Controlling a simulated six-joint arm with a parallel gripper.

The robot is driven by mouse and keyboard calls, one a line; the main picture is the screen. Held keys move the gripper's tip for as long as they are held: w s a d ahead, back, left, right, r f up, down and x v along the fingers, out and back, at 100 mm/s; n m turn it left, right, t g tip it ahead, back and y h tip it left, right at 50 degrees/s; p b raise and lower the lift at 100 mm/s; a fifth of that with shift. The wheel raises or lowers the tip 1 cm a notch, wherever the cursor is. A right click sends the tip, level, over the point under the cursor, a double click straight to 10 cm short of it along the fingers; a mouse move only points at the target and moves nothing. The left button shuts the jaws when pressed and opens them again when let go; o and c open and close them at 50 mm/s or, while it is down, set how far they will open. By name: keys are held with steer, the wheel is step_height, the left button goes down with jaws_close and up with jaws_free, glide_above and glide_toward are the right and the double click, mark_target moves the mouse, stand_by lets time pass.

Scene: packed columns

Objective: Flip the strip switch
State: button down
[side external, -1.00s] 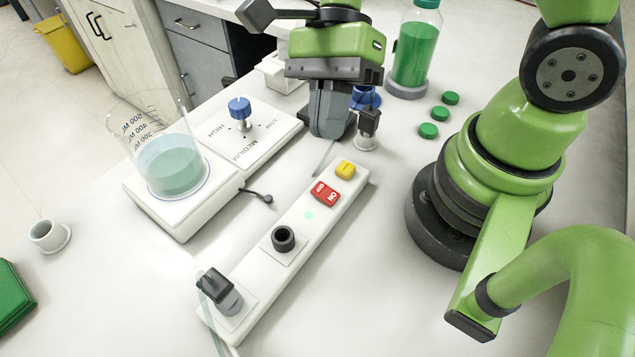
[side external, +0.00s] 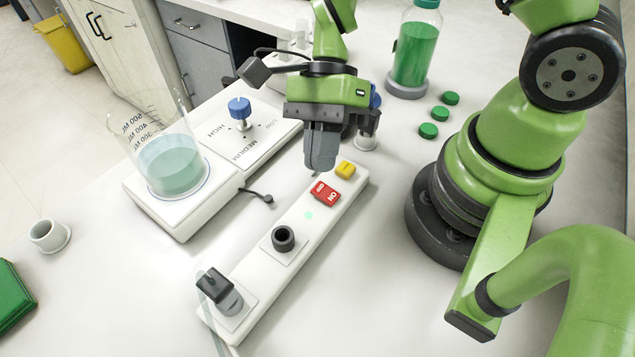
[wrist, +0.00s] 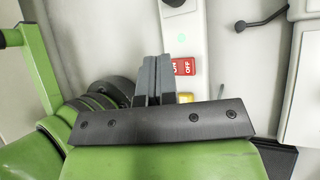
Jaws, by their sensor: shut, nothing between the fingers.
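The white power strip (side external: 258,285) lies diagonally on the table. Its red rocker switch (side external: 325,194), marked ON and OFF, sits toward the far end, beside a yellow button (side external: 345,170). The red switch also shows in the wrist view (wrist: 186,67), just right of the fingers. My gripper (side external: 320,168) is shut and empty, pointing down above the far part of the strip, close to the red switch. In the wrist view my gripper (wrist: 152,70) has its fingers together. I cannot tell the exact height gap. A pale green light (side external: 309,215) shows beside the switch.
A black plug (side external: 217,288) sits in the strip's near end, and a black round socket piece (side external: 283,239) is mid-strip. A hotplate (side external: 228,183) with a beaker (side external: 170,165) stands to the left. A green bottle (side external: 415,50) and green caps (side external: 428,130) are at the back right.

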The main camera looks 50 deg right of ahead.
mark_target(318, 188)
steer(key=shift+w+f, duration=0.15)
steer(key=shift+f, duration=0.75)
steer(key=shift+w+f, duration=0.1)
steer(key=shift+f, duration=0.75)
steer(key=shift+f, duration=0.1)
stand_by(0.6)
steer(key=shift+f, duration=0.3)
steer(key=shift+w+f, duration=0.1)
steer(key=shift+f, duration=0.2)
stand_by(0.6)
steer(key=shift+r, duration=0.1)
steer(key=shift+r, duration=0.65)
steer(key=shift+s+r, duration=0.25)
steer(key=shift+r, duration=1)
steer(key=shift+s+r, duration=0.25)
steer(key=shift+r, duration=1)
